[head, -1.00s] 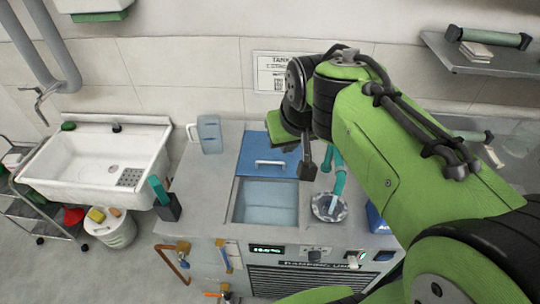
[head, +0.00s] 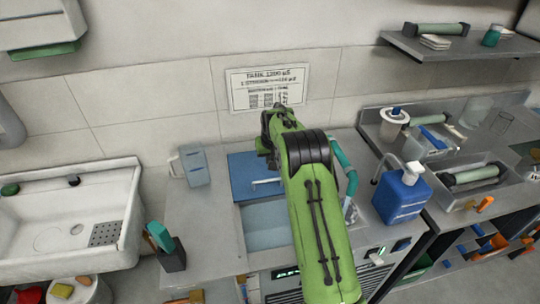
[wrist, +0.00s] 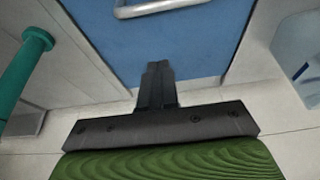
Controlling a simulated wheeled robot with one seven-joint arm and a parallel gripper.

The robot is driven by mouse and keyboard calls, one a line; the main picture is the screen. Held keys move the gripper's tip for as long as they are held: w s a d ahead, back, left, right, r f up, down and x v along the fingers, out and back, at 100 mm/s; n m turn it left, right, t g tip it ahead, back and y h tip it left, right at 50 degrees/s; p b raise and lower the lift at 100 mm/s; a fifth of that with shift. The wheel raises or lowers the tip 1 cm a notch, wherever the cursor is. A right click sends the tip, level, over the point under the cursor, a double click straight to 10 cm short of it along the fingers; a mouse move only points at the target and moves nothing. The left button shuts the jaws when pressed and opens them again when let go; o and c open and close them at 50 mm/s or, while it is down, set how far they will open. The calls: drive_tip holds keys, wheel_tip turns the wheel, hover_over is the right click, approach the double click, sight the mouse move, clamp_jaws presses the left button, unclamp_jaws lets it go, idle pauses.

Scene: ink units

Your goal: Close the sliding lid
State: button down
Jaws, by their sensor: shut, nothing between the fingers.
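The sliding lid (head: 243,172) is a flat blue panel with a pale bar handle (head: 264,182). It lies over the back part of the tank, and the front part of the tank opening (head: 266,222) shows uncovered, with pale blue inside. In the wrist view the lid (wrist: 195,45) fills the upper middle, with the handle (wrist: 165,8) at the top edge. My gripper (wrist: 158,68) is shut and empty, its fingertips over the lid's edge on the side away from the opening. I cannot tell whether they touch it. In the head view my arm hides the fingers.
A teal pipe (head: 347,178) stands right of the lid, and a blue bottle (head: 400,195) beyond it. A clear jug (head: 195,165) stands at left. A teal-handled tool in a dark holder (head: 170,255) is at front left. The wall is close behind the tank.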

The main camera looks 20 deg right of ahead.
sight(271, 184)
drive_tip(key=x, duration=0.3)
drive_tip(key=shift+f, duration=0.35)
drive_tip(key=shift+s+f, duration=0.15)
drive_tip(key=shift+f, duration=0.05)
drive_tip(key=s, duration=0.3)
drive_tip(key=shift+s+a+f, duration=0.1)
drive_tip(key=shift+a+f, duration=0.15)
drive_tip(key=shift+a, duration=0.1)
drive_tip(key=shift+s+f, duration=0.1)
drive_tip(key=shift+s, duration=0.05)
